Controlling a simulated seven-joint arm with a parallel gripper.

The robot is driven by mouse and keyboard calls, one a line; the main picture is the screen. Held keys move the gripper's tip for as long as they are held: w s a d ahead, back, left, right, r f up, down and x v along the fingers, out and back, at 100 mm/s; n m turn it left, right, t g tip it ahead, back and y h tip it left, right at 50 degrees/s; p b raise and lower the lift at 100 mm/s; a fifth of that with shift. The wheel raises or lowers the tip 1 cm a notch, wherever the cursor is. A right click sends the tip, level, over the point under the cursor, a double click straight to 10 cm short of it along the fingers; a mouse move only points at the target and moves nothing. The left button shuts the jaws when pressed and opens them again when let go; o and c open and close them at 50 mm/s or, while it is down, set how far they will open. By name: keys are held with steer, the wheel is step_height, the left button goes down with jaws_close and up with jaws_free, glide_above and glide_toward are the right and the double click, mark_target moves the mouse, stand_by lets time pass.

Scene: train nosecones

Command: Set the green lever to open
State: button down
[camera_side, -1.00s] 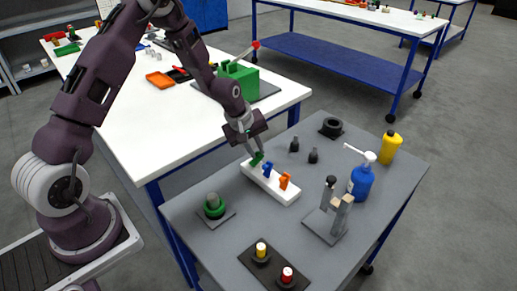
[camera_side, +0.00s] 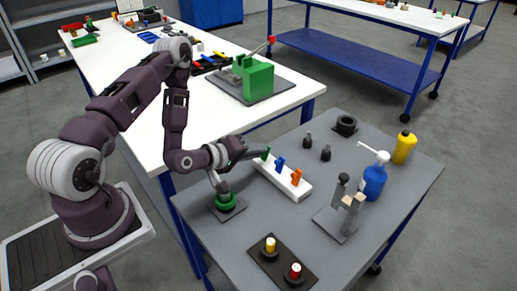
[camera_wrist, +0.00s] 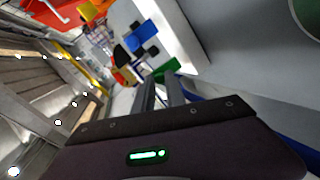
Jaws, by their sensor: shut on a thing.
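A white block (camera_side: 297,189) on the grey table carries a green lever (camera_side: 266,152), a blue lever (camera_side: 280,163) and an orange lever (camera_side: 296,176) in a row. My gripper (camera_side: 259,154) reaches in low from the left, lying nearly level, and is shut on the green lever at the block's far end. In the wrist view, the green lever (camera_wrist: 167,69) shows at my fingertips (camera_wrist: 162,82), which partly cover it. The blue lever (camera_wrist: 146,31) and orange lever (camera_wrist: 95,9) stand beyond. The green lever's exact angle is hard to tell.
A green-topped button (camera_side: 226,202) sits under my wrist. A panel with yellow and red buttons (camera_side: 283,262) lies in front. A blue pump bottle (camera_side: 374,182), a yellow bottle (camera_side: 403,148) and small black knobs (camera_side: 325,153) stand right of the block.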

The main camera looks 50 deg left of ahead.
steer(key=shift+s+f+t, duration=0.15)
steer(key=shift+s+t, duration=0.05)
steer(key=shift+t, duration=0.2)
steer(key=c, duration=1.4)
jaws_free()
